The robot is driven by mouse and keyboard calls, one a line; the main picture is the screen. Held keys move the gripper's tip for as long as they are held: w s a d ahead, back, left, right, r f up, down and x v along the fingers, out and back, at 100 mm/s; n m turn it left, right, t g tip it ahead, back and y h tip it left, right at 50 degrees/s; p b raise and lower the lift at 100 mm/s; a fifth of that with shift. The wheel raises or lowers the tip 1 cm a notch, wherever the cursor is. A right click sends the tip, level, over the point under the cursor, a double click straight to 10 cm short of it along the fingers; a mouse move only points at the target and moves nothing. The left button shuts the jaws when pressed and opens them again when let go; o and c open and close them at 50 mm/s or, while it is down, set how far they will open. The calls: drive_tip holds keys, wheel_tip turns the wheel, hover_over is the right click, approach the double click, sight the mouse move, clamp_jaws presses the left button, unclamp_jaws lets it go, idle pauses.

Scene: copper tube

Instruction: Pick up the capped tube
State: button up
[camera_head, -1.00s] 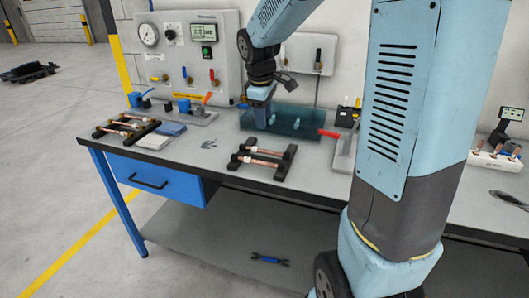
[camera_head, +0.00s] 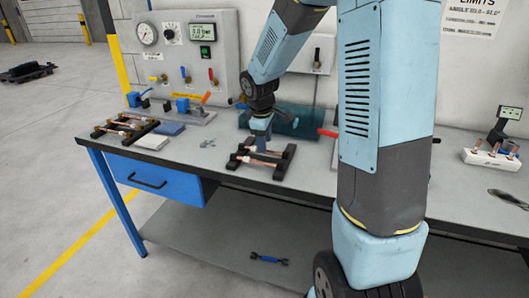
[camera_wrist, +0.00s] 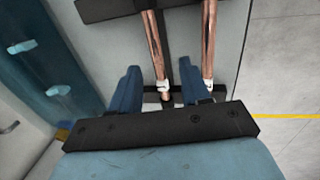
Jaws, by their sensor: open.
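In the wrist view two copper tubes lie across black rack bars, one on the left (camera_wrist: 154,45) and one on the right (camera_wrist: 208,45). Both have a whitish piece near the lower end; I cannot tell which one is the capped tube. My gripper (camera_wrist: 160,68) is open, its blue fingers on either side of the left tube, the right tube outside them. I see no contact with either. In the head view my gripper (camera_head: 261,144) is low over the black two-bar rack (camera_head: 284,164) and partly hides the tubes.
A second rack of tubes (camera_head: 124,128) stands at the bench's left. A translucent teal tank (camera_head: 300,122) is behind the gripper. A gauge panel (camera_head: 192,55) stands at the back. A white stand with copper pieces (camera_head: 490,159) is at the right.

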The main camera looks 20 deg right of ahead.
drive_tip(key=shift+w+d+f, duration=0.15)
drive_tip(key=shift+w+f, duration=0.1)
drive_tip(key=shift+f, duration=0.65)
drive_tip(key=shift+w+d+f, duration=0.1)
drive_tip(key=shift+w+f, duration=0.1)
drive_tip(key=shift+f, duration=0.65)
clamp_jaws()
